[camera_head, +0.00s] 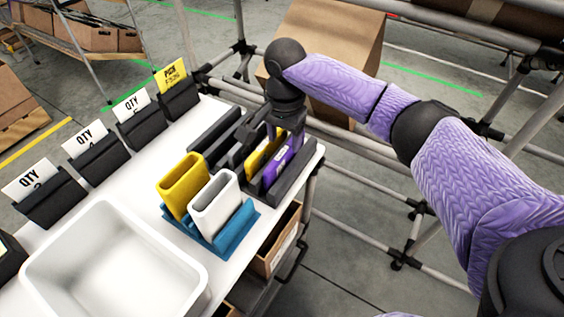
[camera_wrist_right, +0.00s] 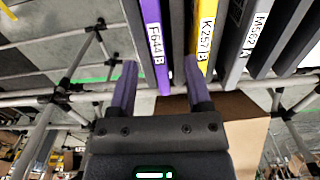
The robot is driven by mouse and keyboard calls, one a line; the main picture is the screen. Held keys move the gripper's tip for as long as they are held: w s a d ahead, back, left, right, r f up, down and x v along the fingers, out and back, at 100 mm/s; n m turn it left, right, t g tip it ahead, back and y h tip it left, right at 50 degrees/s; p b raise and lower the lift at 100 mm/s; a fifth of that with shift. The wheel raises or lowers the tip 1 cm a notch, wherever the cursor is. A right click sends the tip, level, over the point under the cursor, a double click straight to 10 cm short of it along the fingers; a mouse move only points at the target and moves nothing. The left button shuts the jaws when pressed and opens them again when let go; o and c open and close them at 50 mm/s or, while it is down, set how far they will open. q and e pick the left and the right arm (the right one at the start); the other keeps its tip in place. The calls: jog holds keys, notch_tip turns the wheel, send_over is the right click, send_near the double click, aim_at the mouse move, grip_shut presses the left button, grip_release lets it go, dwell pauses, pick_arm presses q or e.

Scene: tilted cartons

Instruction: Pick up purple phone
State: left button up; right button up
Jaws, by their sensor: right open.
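The purple phone (camera_head: 277,168) stands on edge in a slot of the dark rack at the table's right end, beside a yellow phone (camera_head: 258,156). In the right wrist view the purple phone (camera_wrist_right: 153,40) carries the label F644B. My right gripper (camera_head: 279,140) is at the purple phone, pointing down, and partly covers it. In the wrist view my right gripper (camera_wrist_right: 160,75) has its purple fingers apart, with the purple phone's edge between them. Whether the fingers touch it cannot be told. My left gripper is not in view.
A yellow case (camera_head: 182,187) and a white case (camera_head: 214,205) stand in a blue holder (camera_head: 246,222). A white tray (camera_head: 112,262) sits at the lower left. Labelled dark bins (camera_head: 101,160) line the back. In the wrist view, a yellow device (camera_wrist_right: 206,30) and a grey device (camera_wrist_right: 240,45) stand close by.

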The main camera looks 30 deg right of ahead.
aim_at(285, 149)
notch_tip(285, 149, down, 4)
jog(key=shift+s+d+f+b, duration=0.1)
jog(key=shift+d+b, duration=0.05)
jog(key=shift+b, duration=1)
jog(key=shift+r, duration=0.2)
jog(key=shift+c, duration=0.6)
jog(key=c, duration=0.7)
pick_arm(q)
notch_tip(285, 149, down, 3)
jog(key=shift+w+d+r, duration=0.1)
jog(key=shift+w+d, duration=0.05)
pick_arm(e)
grip_shut()
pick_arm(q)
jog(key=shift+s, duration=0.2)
